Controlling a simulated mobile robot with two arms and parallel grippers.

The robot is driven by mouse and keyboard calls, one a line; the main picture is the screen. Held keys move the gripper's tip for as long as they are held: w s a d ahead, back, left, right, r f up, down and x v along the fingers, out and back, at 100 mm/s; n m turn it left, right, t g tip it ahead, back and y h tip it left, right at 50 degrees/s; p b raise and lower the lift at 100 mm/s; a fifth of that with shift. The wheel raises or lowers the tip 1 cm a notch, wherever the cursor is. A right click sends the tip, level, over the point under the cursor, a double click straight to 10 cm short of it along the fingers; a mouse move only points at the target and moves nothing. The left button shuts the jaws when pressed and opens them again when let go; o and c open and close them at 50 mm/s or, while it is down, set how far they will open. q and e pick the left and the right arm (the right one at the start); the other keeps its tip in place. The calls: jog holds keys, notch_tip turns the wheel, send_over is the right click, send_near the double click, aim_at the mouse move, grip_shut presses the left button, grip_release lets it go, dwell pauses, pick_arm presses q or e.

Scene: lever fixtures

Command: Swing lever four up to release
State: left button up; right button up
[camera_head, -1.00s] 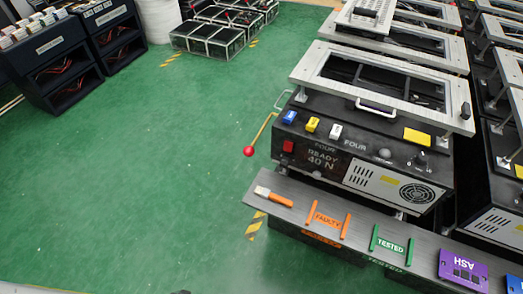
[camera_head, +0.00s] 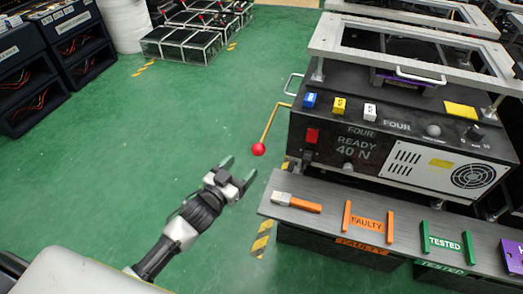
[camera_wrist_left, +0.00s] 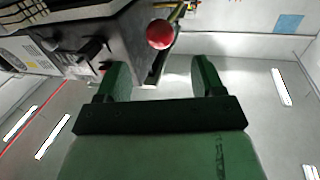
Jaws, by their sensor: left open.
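Lever four is a brass rod (camera_head: 269,124) with a red ball knob (camera_head: 259,149), on the left side of the machine marked FOUR (camera_head: 396,124). The rod slants down and left, so the knob hangs at its lower end. My left gripper (camera_head: 240,170) is open and empty, below and left of the knob in the head view. The fingers appear apart from the knob. My right gripper is not in view.
A grey shelf in front of the machine holds a brush (camera_head: 296,203), an orange FAULTY bracket (camera_head: 367,222) and a green TESTED bracket (camera_head: 446,243). Green floor (camera_head: 110,170) is free to the left.

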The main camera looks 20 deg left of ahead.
aim_at(254, 153)
pick_arm(q)
jog(key=b+x, duration=0.1)
jog(key=x, duration=0.8)
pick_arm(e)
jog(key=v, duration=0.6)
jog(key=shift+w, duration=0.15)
pick_arm(q)
jog(key=shift+c, duration=0.4)
jog(key=c, duration=1.2)
